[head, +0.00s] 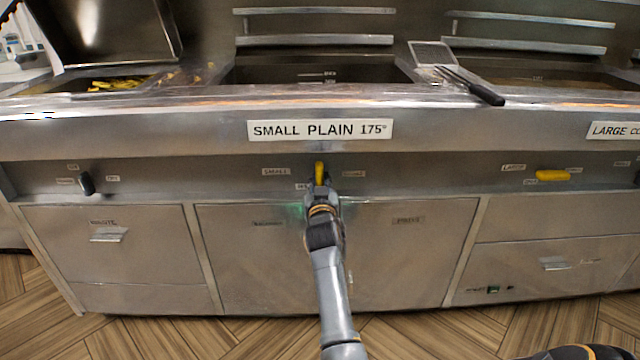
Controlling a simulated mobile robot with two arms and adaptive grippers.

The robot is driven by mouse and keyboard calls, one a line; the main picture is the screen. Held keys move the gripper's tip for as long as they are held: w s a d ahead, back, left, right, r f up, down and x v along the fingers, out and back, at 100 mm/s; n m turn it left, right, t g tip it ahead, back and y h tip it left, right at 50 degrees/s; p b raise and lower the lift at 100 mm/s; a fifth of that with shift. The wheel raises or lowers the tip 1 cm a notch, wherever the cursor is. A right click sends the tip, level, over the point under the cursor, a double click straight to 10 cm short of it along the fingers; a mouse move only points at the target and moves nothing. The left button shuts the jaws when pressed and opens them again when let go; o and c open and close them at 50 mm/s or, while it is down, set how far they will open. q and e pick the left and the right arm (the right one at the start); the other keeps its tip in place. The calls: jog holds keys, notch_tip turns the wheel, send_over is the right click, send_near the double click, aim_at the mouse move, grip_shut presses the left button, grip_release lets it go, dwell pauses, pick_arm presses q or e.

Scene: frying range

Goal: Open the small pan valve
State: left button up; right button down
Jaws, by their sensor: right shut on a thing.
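The small pan valve has a yellow handle (319,170) on the front panel, below the "SMALL PLAIN 175°" label (320,130). The handle's visible part points upward. My right gripper (319,188) reaches up to it from below and is shut on it. The fingers hide the lower part of the handle and the valve's stem. Small labels sit to the left and right of the handle. My left gripper is not in view.
Another yellow valve handle (553,175) lies level at the right. A black knob (87,184) sits at the left. A basket with a black handle (486,95) rests on the range top. Chips (118,84) lie at the upper left. The wooden floor in front is clear.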

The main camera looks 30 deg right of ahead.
jog(key=shift+f+m, duration=0.1)
jog(key=shift+m, duration=0.3)
jog(key=c, duration=1.2)
grip_release()
